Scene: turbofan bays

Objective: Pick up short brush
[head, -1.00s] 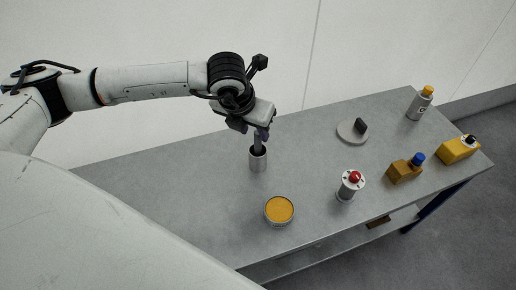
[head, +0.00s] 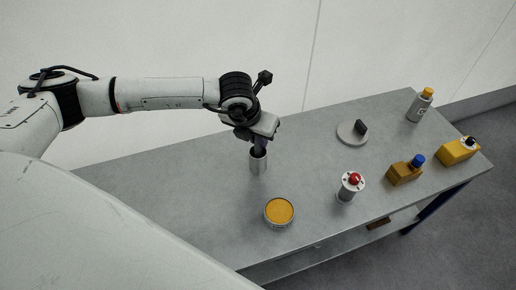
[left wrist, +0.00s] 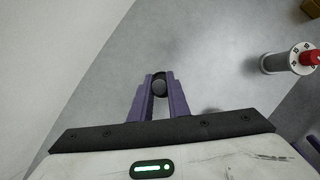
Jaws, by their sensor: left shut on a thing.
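My right gripper is in neither view.
A red-topped cylinder (head: 348,189), a grey disc with a dark block (head: 347,136), a blue-capped amber bottle (head: 402,174), a yellow container (head: 456,152) and an orange-capped bottle (head: 418,107) stand to the right.

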